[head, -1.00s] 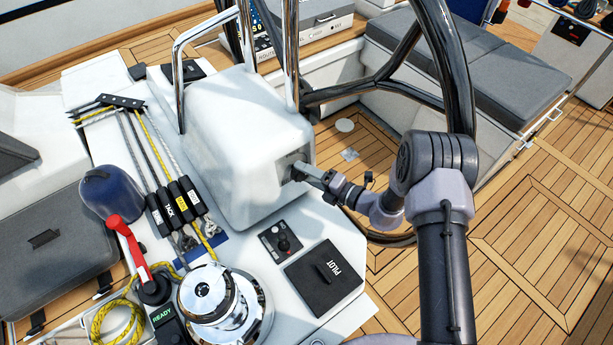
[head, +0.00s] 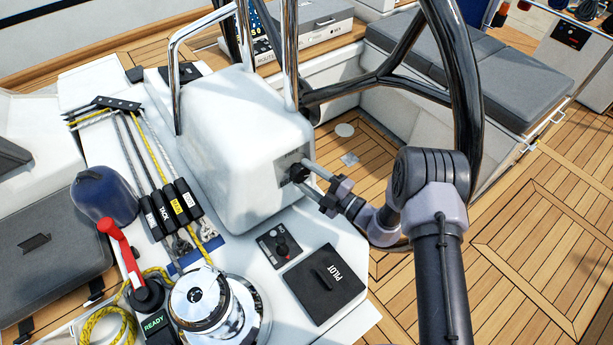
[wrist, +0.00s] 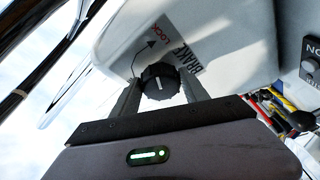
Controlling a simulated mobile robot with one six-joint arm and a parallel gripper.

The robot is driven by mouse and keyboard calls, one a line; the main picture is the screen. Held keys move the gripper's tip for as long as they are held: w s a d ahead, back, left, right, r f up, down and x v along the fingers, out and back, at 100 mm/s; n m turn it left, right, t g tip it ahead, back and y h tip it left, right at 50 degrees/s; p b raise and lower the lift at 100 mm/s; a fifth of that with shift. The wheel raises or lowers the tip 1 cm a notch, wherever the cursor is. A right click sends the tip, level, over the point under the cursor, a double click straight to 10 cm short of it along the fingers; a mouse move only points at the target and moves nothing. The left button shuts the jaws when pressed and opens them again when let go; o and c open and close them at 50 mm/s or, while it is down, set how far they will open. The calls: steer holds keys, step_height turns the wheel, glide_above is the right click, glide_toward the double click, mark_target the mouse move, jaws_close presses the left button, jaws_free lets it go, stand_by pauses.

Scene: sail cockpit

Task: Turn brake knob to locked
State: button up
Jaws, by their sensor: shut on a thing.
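The black ribbed brake knob (head: 298,172) sits on the side of the white pedestal (head: 240,150), on a grey plate. In the wrist view the knob (wrist: 160,80) shows a short white mark, slightly tilted from upright. Whether the mark lines up with LOCK, I cannot tell. My gripper (head: 307,172) is shut on the knob, one finger on each side; the wrist view shows the gripper (wrist: 161,88) too. The fingers partly hide the knob in the head view.
The black steering wheel (head: 468,90) rises close behind my arm. Steel rails (head: 290,50) stand on the pedestal. A small black switch panel (head: 279,245), the PILOT cover (head: 325,280) and a chrome winch (head: 215,308) lie below and left. Open teak deck is at right.

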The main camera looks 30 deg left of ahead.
steer(key=shift+m, duration=0.3)
stand_by(0.4)
steer(key=o, duration=1.3)
steer(key=shift+o, duration=0.2)
steer(key=p+v, duration=0.2)
steer(key=v, duration=1.5)
steer(key=shift+d, duration=0.2)
steer(key=shift+s+f, duration=0.1)
steer(key=shift+f, duration=0.05)
